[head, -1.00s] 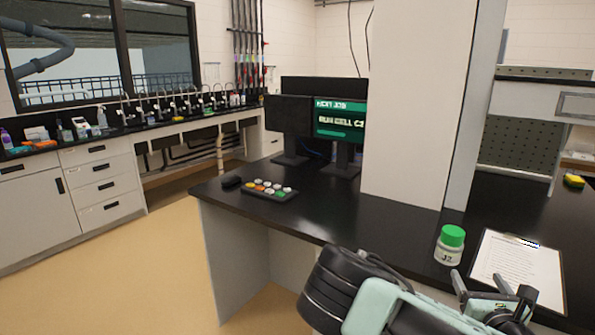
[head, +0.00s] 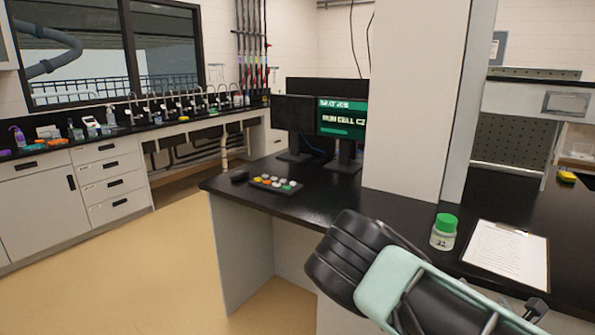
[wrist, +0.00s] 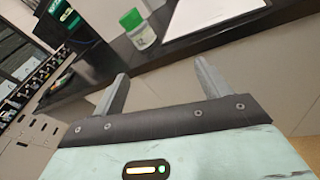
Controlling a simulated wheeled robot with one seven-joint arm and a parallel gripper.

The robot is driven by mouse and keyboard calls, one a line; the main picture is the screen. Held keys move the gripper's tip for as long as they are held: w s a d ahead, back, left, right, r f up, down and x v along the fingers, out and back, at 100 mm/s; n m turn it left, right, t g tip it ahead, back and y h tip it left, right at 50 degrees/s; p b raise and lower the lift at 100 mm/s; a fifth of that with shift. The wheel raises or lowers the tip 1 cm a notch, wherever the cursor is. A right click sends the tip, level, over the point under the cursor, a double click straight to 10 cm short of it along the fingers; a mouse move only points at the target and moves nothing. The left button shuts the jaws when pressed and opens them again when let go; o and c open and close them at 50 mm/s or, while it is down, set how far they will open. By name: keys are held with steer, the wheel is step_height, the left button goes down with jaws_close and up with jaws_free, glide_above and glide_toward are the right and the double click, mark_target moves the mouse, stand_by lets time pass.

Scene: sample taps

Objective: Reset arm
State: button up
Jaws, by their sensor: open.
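My gripper (wrist: 163,88) is open in the wrist view, with its two fingers apart and nothing between them. In the head view my arm crosses the lower right, in front of the black bench (head: 330,205), and only a small part of the gripper shows at the bottom right. A white jar with a green lid (head: 444,232) stands upright on the bench. It also shows in the wrist view (wrist: 140,30), beyond the fingers and apart from them.
A clipboard with paper (head: 507,253) lies right of the jar. A button pad (head: 275,184) and monitors (head: 342,120) stand further left, beside a white column (head: 413,100). A row of taps (head: 195,103) lines the far counter. The floor at left is clear.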

steer(key=s+a+f+m+g, duration=0.3)
steer(key=a+f+m+g, duration=0.25)
steer(key=m, duration=0.45)
steer(key=s+a+r+m+g+y, duration=0.1)
steer(key=s+a+m+g+y, duration=0.2)
steer(key=a, duration=0.4)
steer(key=s+a+r+m+g+y, duration=0.1)
steer(key=s+a+m+g+y, duration=0.1)
steer(key=s+a+m, duration=0.35)
steer(key=s+a+r+g+y, duration=0.3)
steer(key=s+a+r, duration=0.2)
steer(key=a+r, duration=0.35)
steer(key=s+r+m+g+h, duration=0.1)
steer(key=s+r+m+g, duration=0.1)
steer(key=s+r, duration=0.7)
steer(key=shift+s+a+h, duration=0.3)
steer(key=shift+s+a, duration=0.05)
steer(key=shift+s, duration=0.4)
